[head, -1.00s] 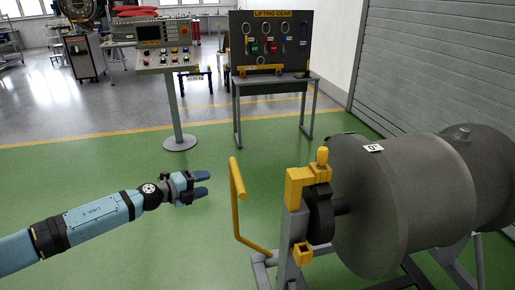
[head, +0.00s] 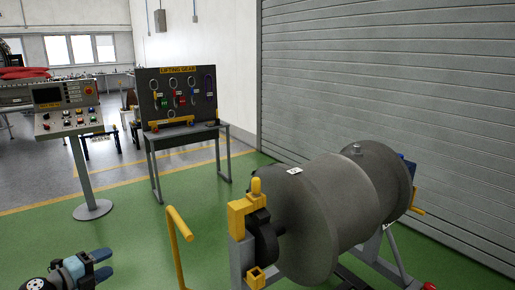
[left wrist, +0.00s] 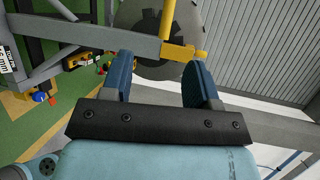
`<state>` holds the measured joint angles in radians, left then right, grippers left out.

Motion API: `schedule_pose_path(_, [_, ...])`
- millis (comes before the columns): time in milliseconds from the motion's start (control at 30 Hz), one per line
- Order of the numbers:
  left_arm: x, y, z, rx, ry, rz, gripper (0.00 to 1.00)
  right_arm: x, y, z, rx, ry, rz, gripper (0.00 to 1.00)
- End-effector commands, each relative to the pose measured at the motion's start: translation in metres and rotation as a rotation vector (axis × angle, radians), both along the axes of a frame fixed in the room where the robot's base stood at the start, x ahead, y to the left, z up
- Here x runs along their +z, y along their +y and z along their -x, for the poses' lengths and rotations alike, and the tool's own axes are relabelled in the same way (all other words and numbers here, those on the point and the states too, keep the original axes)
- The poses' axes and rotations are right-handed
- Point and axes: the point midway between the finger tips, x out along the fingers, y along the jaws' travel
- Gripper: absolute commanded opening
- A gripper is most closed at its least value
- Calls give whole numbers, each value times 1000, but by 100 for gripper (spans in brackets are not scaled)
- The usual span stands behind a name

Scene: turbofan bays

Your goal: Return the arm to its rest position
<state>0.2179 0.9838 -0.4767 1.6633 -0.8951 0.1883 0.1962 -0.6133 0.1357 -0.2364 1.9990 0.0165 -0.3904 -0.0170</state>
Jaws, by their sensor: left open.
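My left gripper (head: 104,265) shows at the lower left of the head view, with its blue fingers pointing right. In the left wrist view my left gripper (left wrist: 160,80) has its two blue fingers spread apart with nothing between them. It is apart from the yellow handle (head: 178,232) of the stand in the head view. Most of my left arm is below the picture edge. My right gripper is not in view.
A grey drum-shaped engine body (head: 335,215) sits on a stand with a yellow clamp (head: 243,215) at the right. A control console (head: 70,115) and a lifting gear board (head: 180,95) on a table (head: 190,137) stand behind. Green floor (head: 130,220) lies open between.

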Motion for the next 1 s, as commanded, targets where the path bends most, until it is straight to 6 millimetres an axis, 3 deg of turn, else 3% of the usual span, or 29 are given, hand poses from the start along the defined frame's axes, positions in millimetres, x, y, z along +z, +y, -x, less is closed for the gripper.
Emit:
schedule_pose_path(67, [-1,-3,1,1,3,9,55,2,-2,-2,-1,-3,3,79])
schedule_pose_path(100, [-11,-21,11,9,28,77,55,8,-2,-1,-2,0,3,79])
schedule_pose_path(367, [-55,-97,68,137,185,441,55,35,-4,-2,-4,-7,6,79])
schedule_pose_path(467, [-73,-127,103,224,283,609,55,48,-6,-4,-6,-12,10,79])
schedule_pose_path(600, [-96,-173,170,411,481,886,55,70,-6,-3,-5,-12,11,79])
schedule_pose_path(800, [-114,-218,262,679,755,1193,55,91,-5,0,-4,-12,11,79])
schedule_pose_path(900, [-117,-230,290,761,839,1277,55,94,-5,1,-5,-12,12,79])
schedule_pose_path(1000, [-119,-236,305,804,886,1320,55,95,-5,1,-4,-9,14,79])
